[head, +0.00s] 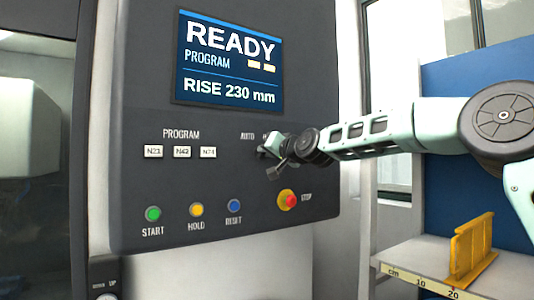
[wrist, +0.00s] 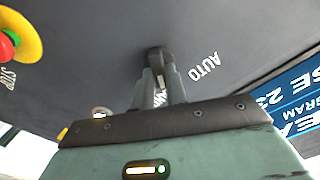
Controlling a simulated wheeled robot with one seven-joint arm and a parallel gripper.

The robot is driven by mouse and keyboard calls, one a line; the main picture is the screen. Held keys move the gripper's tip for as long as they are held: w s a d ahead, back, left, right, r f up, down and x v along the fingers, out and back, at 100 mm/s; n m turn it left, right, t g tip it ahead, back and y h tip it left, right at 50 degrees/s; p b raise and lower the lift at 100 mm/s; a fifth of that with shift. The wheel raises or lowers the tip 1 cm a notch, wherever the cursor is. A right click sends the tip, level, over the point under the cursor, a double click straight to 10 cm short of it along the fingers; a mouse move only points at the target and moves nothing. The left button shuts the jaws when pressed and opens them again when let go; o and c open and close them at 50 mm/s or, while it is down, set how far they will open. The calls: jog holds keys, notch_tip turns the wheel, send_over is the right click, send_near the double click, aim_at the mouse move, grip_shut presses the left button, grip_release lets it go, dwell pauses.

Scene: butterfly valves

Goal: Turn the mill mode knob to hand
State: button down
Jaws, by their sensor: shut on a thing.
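The mill mode knob (wrist: 160,58) is a dark knob on the dark control panel, between my fingertips in the wrist view. My gripper (head: 268,153) reaches it from the right in the head view and hides most of it. In the wrist view my gripper (wrist: 158,78) is shut on the knob. Which label the knob points to cannot be told.
The red stop button (head: 291,201) on its yellow base sits just below my gripper. Start (head: 153,213), hold (head: 196,209) and reset (head: 234,206) buttons line the panel's lower part. A screen (head: 229,60) reads READY. A yellow bracket (head: 472,249) stands on a shelf at right.

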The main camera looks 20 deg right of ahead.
jog(key=c, duration=1.4)
grip_release()
jog(key=shift+c, duration=0.2)
jog(key=b+v, duration=1)
jog(key=v, duration=0.7)
jog(key=shift+s, duration=0.15)
